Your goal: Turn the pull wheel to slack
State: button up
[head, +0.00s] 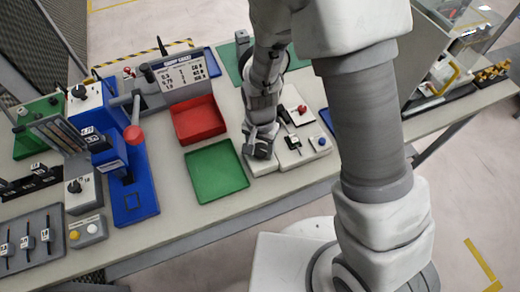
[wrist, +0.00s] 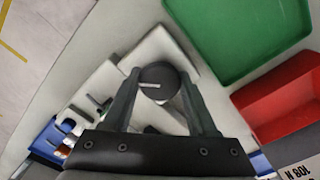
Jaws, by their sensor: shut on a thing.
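The pull wheel is a dark round knob with a white pointer line, and it shows in the wrist view (wrist: 158,80) on a pale block (wrist: 160,45). My gripper (wrist: 158,88) has one finger on each side of the knob and is shut on it. In the head view, my gripper (head: 260,146) reaches down onto the pale block beside the green tray. There the knob is mostly hidden by my gripper. The white line on the knob points roughly sideways in the wrist view. I cannot read any scale marks around it.
A green tray (head: 216,171) and a red tray (head: 199,120) lie left of my gripper. A pale panel with a red knob (head: 302,109) and a blue button (head: 322,141) stands close on the right. A blue press-like device (head: 133,180) stands further left.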

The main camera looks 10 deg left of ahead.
jog(key=n+b, duration=0.1)
jog(key=n, duration=0.2)
jog(key=shift+f+n, duration=0.1)
jog(key=shift+n, duration=0.3)
jog(key=n+b, duration=0.1)
jog(key=n, duration=0.2)
jog(key=shift+n+b, duration=0.3)
jog(key=shift+b, duration=0.05)
jog(key=n, duration=0.6)
jog(key=shift+b, duration=0.4)
jog(key=n, duration=0.5)
jog(key=n+p, duration=0.1)
jog(key=n, duration=0.1)
jog(key=shift+r+n, duration=0.2)
jog(key=shift+n, duration=0.1)
jog(key=n+p, duration=0.2)
jog(key=n, duration=0.4)
jog(key=shift+f+n, duration=0.1)
jog(key=shift+n, duration=0.2)
jog(key=o, duration=1.4)
jog(key=shift+c, duration=0.2)
